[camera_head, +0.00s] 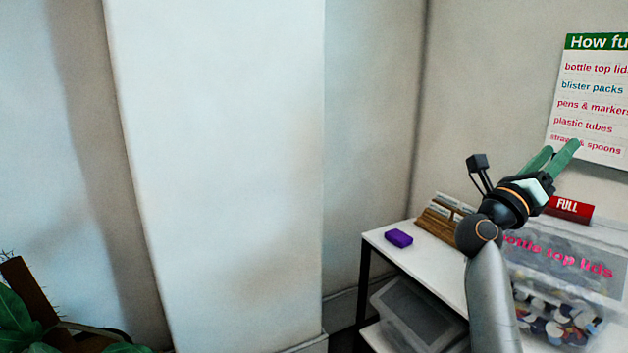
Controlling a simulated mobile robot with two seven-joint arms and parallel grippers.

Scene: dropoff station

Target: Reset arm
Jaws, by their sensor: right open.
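My right gripper (560,158) is raised above the white table at the right, with its green fingers spread apart. Nothing shows between the fingers. My right arm comes up from the bottom edge and hides part of the table and of a clear bin behind it. The fingertips overlap the lower edge of the wall sign in the picture; I cannot tell how far apart they are in depth. My left gripper is not in view.
A white table (419,266) holds a purple block (398,238), a wooden holder (437,222) and a clear "bottle top lids" bin (606,285). A red "FULL" sign (570,209) stands behind. A grey bin (415,318) sits below. A white pillar (220,170) and a plant (20,315) stand left.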

